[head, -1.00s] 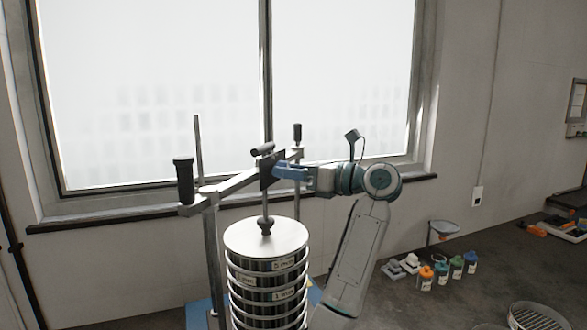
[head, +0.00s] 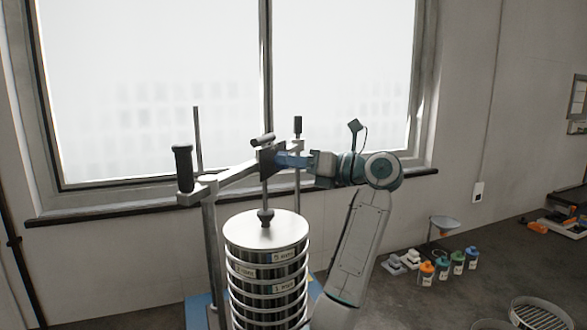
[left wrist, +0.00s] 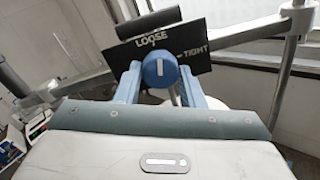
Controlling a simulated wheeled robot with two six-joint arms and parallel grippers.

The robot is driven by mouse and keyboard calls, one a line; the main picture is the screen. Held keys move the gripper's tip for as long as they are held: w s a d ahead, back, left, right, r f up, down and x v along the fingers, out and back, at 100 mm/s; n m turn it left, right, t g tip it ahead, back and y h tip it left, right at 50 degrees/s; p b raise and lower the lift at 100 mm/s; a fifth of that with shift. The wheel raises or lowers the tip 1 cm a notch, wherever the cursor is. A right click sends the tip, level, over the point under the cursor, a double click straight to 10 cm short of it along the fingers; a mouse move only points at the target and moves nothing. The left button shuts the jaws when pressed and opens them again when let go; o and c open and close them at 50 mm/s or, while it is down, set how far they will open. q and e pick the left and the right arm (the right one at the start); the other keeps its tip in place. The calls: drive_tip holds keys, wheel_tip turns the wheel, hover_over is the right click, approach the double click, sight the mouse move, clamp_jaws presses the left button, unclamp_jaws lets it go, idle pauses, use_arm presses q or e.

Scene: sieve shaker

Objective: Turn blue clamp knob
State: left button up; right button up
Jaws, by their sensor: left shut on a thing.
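The blue clamp knob (left wrist: 158,70) sits in front of a dark plate (left wrist: 207,49) marked LOOSE and TIGHT. A white mark shows on the knob, below the word LOOSE. My left gripper (left wrist: 159,82) is shut on the knob, one blue finger on each side. In the head view my left gripper (head: 284,160) reaches the plate from the right, at the clamp bar (head: 235,181), and the knob is hard to make out there. A rod (head: 265,200) runs from the clamp down to the lid (head: 265,229) of the sieve stack (head: 267,275). My right gripper is not in view.
Upright posts (head: 198,140) and a black handle (head: 183,168) flank the clamp bar. A window stands behind. Several capped bottles (head: 442,264), a funnel (head: 444,225) and round sieves (head: 538,312) are on the dark surface at the right.

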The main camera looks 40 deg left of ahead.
use_arm(q)
drive_tip(key=shift+r+m+g+b, duration=0.15)
drive_tip(key=shift+m+b, duration=0.35)
drive_tip(key=shift+m, duration=3.2)
drive_tip(key=shift+m+g+b, duration=0.25)
drive_tip(key=shift+m+b, duration=0.25)
drive_tip(key=shift+m, duration=3.2)
drive_tip(key=o, duration=1)
drive_tip(key=shift+w, duration=0.1)
